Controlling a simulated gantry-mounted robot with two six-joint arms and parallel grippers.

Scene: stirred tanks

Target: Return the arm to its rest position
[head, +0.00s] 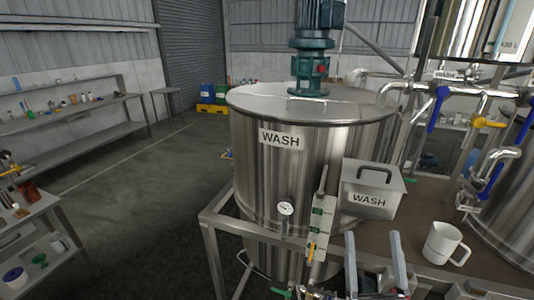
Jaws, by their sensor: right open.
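My right gripper (373,238) comes up from the bottom of the head view. Its two grey fingers stand apart with nothing visible between them. It is in front of the brown bench top, below the steel box labelled WASH (372,191) and to the left of a white mug (445,244). The lower part of the gripper is partly cut off by the frame edge. My left gripper is not in view.
A large steel tank labelled WASH (260,180) with a green motor (312,62) stands in a metal frame. A gauge (285,208) is on its front. Pipes with blue-handled valves (437,108) are at right. Shelves (80,130) are at left, with open floor between.

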